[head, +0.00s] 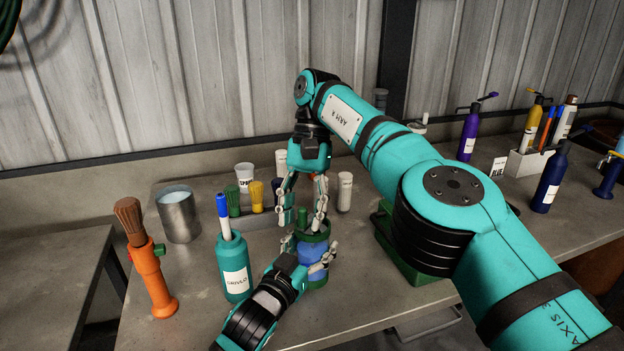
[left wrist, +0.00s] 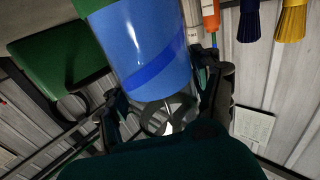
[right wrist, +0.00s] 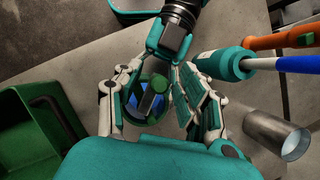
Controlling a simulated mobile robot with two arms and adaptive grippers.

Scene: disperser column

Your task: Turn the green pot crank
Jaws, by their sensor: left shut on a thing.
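The pot (head: 313,272) has a blue body and a green top and stands upright near the table's front edge. Its green crank (head: 302,217) rises from the top; from above, the right wrist view shows the crank knob (right wrist: 160,84). My left gripper (head: 312,254) is shut around the pot from the front; the left wrist view shows the blue body (left wrist: 150,50) between its fingers. My right gripper (head: 303,215) points down over the pot. Its fingers are spread on either side of the crank, with visible gaps to the knob.
A teal holder (head: 234,268) with a blue marker, an orange brush-topped grinder (head: 152,275) and a metal cup (head: 178,214) stand left of the pot. Brushes in a tray (head: 255,222) are behind. A green bin (head: 400,250) is close on the right, partly behind my right arm.

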